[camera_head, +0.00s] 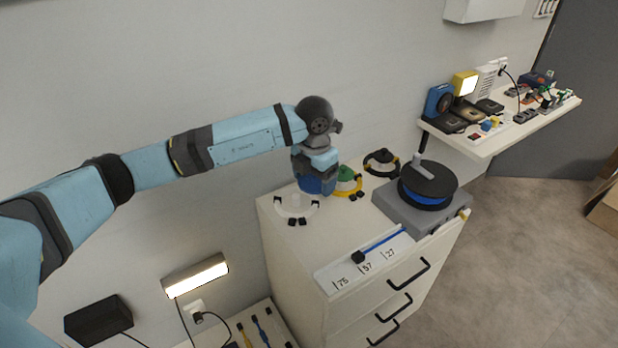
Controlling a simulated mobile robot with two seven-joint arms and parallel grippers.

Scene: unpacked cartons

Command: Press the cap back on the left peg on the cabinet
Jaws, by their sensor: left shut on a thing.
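The white cabinet (287,243) bears three round stands along its wall side. The left one is a white open ring (284,213) with black ends and a pale post (296,200) that I take for the left peg. My left gripper (314,190) points down just right of this post, at the rear of the cabinet top. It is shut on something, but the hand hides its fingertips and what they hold. I cannot make out the cap, or whether anything touches the peg. My right gripper is out of view.
Close right of my left gripper are a yellow ring with a green top (346,180) and a black ring (381,163). A grey machine with a black disc (428,178) and a numbered white strip (340,274) with a blue rod (380,244) occupy the cabinet's right and front.

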